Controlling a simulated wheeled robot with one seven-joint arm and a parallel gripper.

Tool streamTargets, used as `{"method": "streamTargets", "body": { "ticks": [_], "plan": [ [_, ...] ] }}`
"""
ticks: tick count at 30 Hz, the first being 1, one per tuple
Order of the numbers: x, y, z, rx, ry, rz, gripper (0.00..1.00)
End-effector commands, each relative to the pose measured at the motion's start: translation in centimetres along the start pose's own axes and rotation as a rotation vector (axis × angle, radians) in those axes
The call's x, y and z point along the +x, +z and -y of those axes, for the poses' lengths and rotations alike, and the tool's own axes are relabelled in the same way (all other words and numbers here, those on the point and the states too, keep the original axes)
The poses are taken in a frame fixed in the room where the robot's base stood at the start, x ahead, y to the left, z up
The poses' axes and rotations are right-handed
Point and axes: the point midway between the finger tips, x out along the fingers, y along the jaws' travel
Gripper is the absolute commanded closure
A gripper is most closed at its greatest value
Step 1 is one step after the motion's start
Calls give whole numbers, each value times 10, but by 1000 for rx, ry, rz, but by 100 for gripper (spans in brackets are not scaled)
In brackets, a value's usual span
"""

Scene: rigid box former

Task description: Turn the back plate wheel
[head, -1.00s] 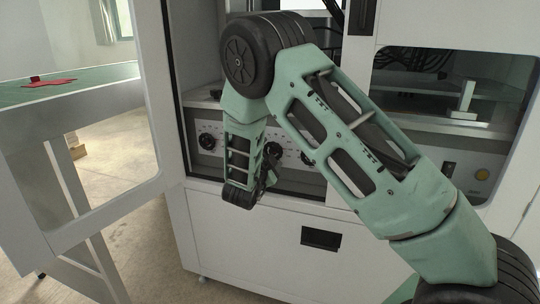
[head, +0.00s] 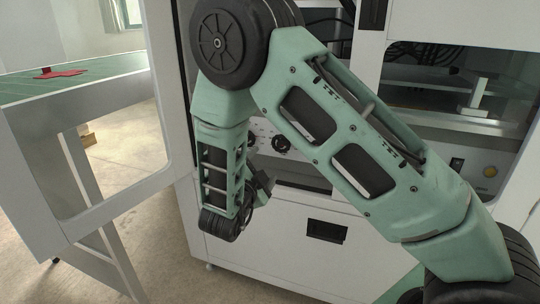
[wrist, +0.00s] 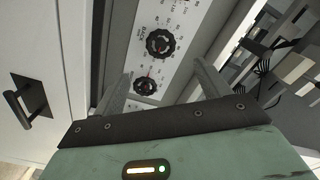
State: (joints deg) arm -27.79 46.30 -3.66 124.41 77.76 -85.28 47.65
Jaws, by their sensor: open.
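Two black dial wheels show on the white scale panel in the wrist view: an upper wheel (wrist: 160,43) and a lower wheel (wrist: 144,86). The small lettering beside the upper one seems to read "BACK", but it is too small to be sure. My gripper (wrist: 163,70) is open and empty, its two grey fingers apart and pointing at the panel, with the lower wheel seen between them. In the head view one wheel (head: 281,144) shows on the panel; my arm hides others. My gripper (head: 264,184) is partly hidden there behind my wrist, in front of the machine.
An open white door with a window (head: 95,212) stands at left. A green-topped table (head: 75,82) with a red item (head: 62,73) is beyond it. A black recessed handle (head: 327,231) sits on the lower cabinet front; it also shows in the wrist view (wrist: 25,100).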

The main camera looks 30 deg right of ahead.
Motion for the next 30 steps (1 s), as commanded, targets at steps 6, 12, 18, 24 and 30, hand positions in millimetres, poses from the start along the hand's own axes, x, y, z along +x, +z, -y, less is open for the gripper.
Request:
{"method": "streamTargets", "body": {
  "ticks": [6, 12, 18, 24, 30],
  "plan": [
    [-34, 0, 0, -2, 1, 2, 25],
    [-44, 0, -1, -1, 0, 0, 25],
    [-44, 0, -1, -1, 1, 0, 25],
    [-44, 0, -1, -1, 1, 0, 25],
    [-46, 8, 3, -5, 22, 67, 25]
  ]
}}
